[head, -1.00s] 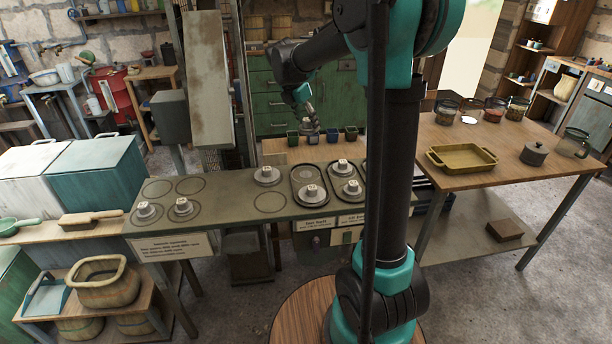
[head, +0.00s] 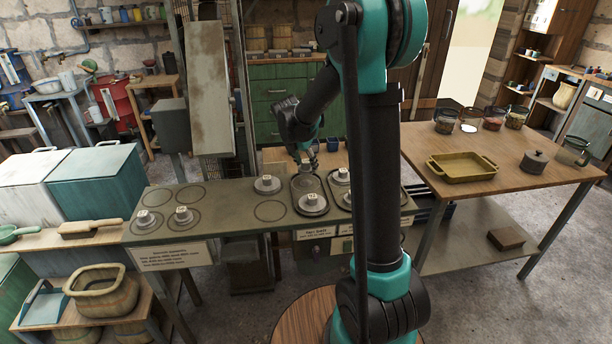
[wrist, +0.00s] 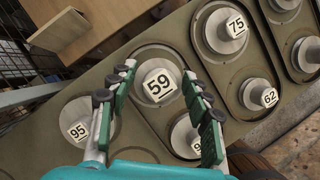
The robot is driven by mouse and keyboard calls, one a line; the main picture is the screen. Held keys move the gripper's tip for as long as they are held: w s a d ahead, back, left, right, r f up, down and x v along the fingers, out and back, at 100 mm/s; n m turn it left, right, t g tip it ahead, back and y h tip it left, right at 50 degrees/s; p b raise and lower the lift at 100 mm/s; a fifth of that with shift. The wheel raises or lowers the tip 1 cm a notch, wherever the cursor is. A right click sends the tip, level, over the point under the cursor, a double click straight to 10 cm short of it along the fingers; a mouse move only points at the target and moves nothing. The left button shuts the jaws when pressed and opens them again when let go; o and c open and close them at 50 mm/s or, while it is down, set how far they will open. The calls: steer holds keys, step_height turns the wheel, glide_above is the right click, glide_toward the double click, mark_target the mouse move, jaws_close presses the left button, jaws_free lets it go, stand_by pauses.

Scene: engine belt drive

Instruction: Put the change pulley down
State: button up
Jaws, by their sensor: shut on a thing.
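My gripper (head: 305,168) is over the back end of the near oval tray (head: 325,210) on the bench. In the wrist view its two fingers (wrist: 159,72) are shut on a grey stepped pulley labelled 59 (wrist: 158,85). The pulley is roughly level, label up, over the tray's far round place. I cannot tell whether it touches the tray. Another pulley (head: 312,203) sits at the tray's front end; in the wrist view its label (wrist: 196,144) is partly hidden by a finger. Pulley 95 (wrist: 77,120) stands left of the tray.
Pulleys 75 (wrist: 228,28) and 62 (wrist: 262,95) sit close by on the right. An empty circle (head: 270,211) lies left of the tray. My arm hides part of the bench.

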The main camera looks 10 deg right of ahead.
mark_target(306, 183)
steer(key=shift+f, duration=2.6)
steer(key=o, duration=1.2)
steer(key=shift+f, duration=0.1)
